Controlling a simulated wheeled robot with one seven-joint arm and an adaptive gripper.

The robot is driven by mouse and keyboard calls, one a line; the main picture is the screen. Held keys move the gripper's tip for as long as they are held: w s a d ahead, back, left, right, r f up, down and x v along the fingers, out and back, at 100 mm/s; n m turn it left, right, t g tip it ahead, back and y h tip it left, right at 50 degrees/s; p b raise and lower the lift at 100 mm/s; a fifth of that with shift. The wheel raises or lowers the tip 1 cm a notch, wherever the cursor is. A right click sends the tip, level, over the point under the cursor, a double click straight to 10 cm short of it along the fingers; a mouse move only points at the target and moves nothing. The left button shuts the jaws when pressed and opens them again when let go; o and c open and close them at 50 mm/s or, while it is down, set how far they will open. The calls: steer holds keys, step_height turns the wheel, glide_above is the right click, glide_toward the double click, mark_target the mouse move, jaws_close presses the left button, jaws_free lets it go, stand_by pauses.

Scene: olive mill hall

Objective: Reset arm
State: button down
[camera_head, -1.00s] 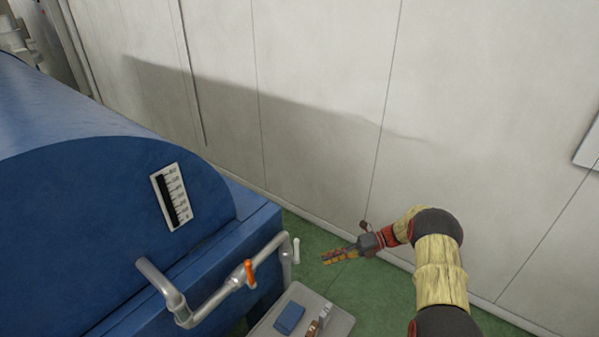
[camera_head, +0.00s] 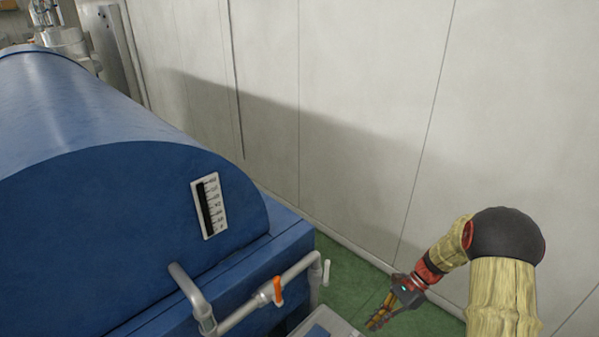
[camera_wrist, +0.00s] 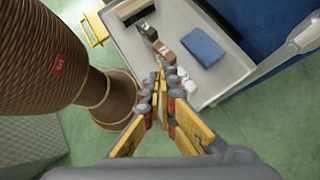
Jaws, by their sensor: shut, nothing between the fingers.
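My gripper (camera_head: 381,313) shows at the lower right of the head view, at the end of my arm, in front of the pale wall and above the green floor. It is shut and empty. In the wrist view my gripper (camera_wrist: 161,78) has its fingertips together, over the near edge of a grey tray-like surface. It appears apart from the things there.
The grey surface (camera_wrist: 225,83) bears a blue folded cloth-like item (camera_wrist: 203,47), a brown block (camera_wrist: 164,51) and small pale items. A large woven brown object (camera_wrist: 45,55) stands at left. The blue tank (camera_head: 110,220) has a pipe with an orange-handled valve (camera_head: 278,290).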

steer(key=s+a+r+n+t+h+b, duration=0.2)
steer(key=s+r+n+t+h+b, duration=0.2)
steer(key=s+r+n, duration=0.3)
steer(key=s+a+r+n+t+h+b, duration=0.2)
steer(key=s+r+n+t+h+b, duration=0.2)
steer(key=s+r+n, duration=0.4)
steer(key=s+r+t+b, duration=0.1)
steer(key=s+r+b, duration=0.1)
steer(key=s+r, duration=0.5)
steer(key=shift+s+n, duration=0.3)
steer(key=shift+s, duration=0.15)
steer(key=shift+a, duration=0.1)
